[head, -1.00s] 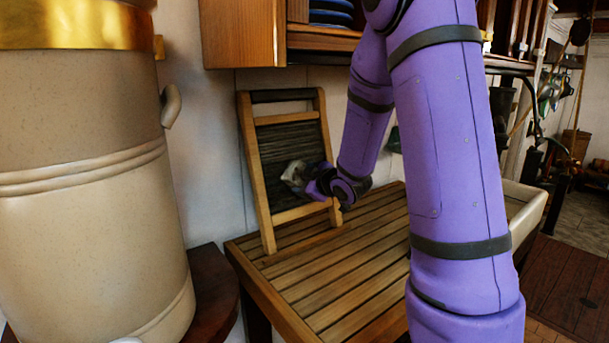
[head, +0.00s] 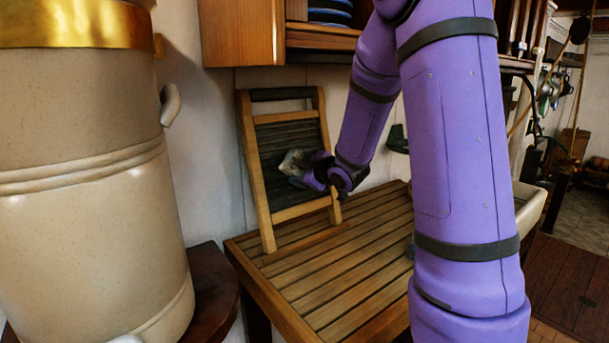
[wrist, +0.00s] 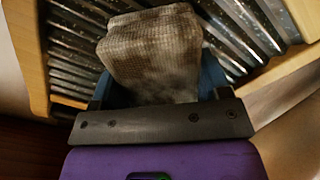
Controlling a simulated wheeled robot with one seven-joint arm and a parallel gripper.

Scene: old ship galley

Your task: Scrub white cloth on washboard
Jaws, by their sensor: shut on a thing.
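The washboard (head: 262,135) leans upright against the wall, with a wooden frame and a dark ribbed panel. My gripper (head: 309,171) is shut on the cloth (head: 292,162), in front of the ribbed panel, right of its middle. In the wrist view the cloth (wrist: 153,50) looks greyish-brown with a woven texture, bunched between the fingers and lying over the metal ribs (wrist: 242,28). It appears to touch the ribs, though the contact itself is hidden behind the cloth. The gripper hides part of the washboard's right rail.
The washboard stands on a slatted wooden drainboard (head: 330,262), mostly clear. A large beige crock (head: 80,190) stands at the left. A wooden cabinet (head: 243,35) with blue plates (head: 330,14) hangs above. A pale sink (head: 528,205) is at the right, partly behind my arm.

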